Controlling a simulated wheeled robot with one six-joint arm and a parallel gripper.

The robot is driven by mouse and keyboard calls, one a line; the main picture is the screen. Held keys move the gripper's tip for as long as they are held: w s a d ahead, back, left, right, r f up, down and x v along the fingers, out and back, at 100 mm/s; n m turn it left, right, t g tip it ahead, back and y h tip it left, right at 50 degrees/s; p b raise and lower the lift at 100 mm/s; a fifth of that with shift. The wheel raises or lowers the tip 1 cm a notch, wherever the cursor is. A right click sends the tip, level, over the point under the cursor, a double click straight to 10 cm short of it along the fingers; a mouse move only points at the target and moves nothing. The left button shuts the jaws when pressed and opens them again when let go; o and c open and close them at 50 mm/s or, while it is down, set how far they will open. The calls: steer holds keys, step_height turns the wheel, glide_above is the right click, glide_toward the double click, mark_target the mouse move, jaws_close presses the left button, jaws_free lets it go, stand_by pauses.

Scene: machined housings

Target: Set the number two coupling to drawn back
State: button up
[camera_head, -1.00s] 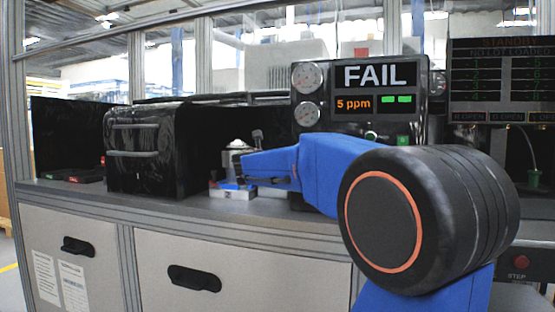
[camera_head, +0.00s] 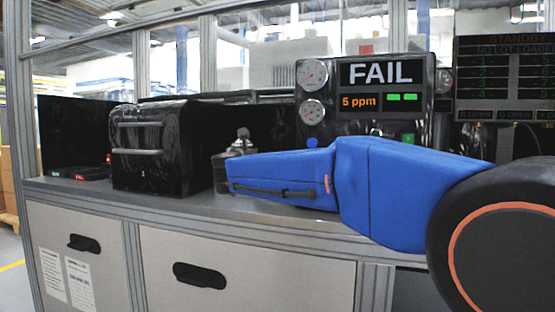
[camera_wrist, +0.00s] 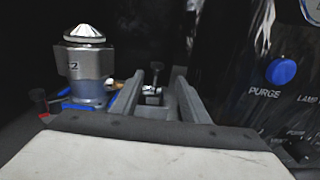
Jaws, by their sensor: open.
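A metal housing (camera_wrist: 85,62) with a domed silver top and a "2" plate stands upright on a blue fixture (camera_wrist: 80,105), left of my gripper (camera_wrist: 157,92) in the wrist view. A small silver fitting with a dark upright knob, which looks like the coupling (camera_wrist: 153,92), shows between my two open fingers. I cannot tell whether either finger touches it, or its setting. In the head view only the top of the housing (camera_head: 243,140) shows above my gripper (camera_head: 220,172); the fixture and coupling are hidden there.
A tester (camera_head: 365,125) reading "FAIL" and "5 ppm" stands behind my arm; its blue PURGE button (camera_wrist: 281,71) is close right of the gripper. A black box (camera_head: 150,165) with handles stands to the left on the grey bench (camera_head: 135,199).

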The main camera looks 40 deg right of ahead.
steer(key=shift+v, duration=2.85)
